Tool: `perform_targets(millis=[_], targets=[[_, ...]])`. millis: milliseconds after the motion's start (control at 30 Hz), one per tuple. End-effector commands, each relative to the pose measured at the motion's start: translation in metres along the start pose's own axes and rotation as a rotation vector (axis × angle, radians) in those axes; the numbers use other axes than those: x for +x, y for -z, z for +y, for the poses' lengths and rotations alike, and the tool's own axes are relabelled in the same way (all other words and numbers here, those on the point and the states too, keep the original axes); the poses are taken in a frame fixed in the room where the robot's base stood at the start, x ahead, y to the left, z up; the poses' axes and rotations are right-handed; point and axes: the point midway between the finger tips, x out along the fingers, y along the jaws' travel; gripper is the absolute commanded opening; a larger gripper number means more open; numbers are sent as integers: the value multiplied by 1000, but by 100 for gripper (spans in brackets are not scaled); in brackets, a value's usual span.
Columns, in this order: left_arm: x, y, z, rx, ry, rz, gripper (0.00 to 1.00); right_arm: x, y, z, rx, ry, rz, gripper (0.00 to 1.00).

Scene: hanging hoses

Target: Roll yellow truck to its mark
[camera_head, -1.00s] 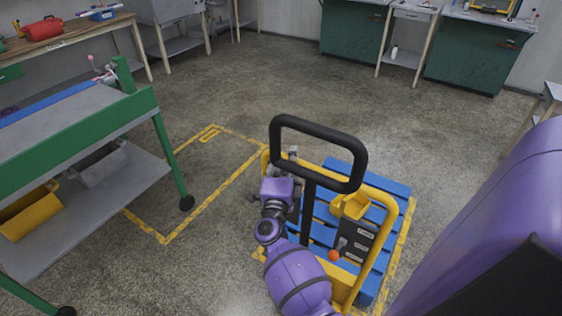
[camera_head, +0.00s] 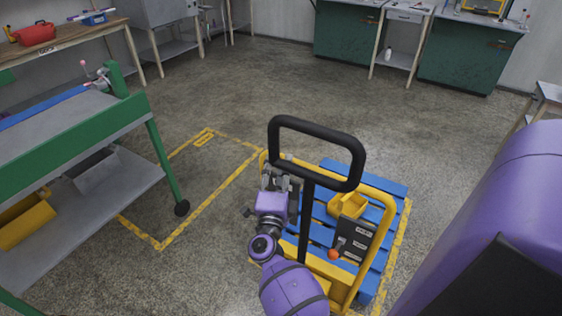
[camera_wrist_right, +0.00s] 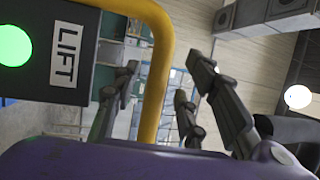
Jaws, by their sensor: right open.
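The yellow truck (camera_head: 388,215) has a yellow tube frame, a black loop handle (camera_head: 275,135) and a dark panel (camera_head: 355,240); a blue pallet (camera_head: 395,188) shows behind the frame. My right gripper (camera_head: 274,180) is at the frame's upper left side, below the handle, open and empty. In the right wrist view its fingers (camera_wrist_right: 165,95) show either side of the yellow tube (camera_wrist_right: 160,70), beside a LIFT panel (camera_wrist_right: 45,50). I cannot tell whether they touch it. My left gripper is out of view.
A green-framed table (camera_head: 85,150) with a lower shelf stands at the left, its wheeled leg close to the floor outline. Green cabinets (camera_head: 470,62) and a workbench (camera_head: 75,32) line the back. The floor behind the truck and outline is clear.

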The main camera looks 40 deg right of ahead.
Motion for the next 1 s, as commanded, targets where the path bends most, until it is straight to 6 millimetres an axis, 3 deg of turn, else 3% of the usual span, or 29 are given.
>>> perform_targets(millis=[200, 400, 1000], targets=[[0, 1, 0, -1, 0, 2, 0, -50, 0, 2, 0, -4, 0, 40], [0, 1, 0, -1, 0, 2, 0, -78, 0, 1, -1, -2, 1, 40], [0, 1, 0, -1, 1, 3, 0, -86, 0, 0, -1, 0, 1, 40]])
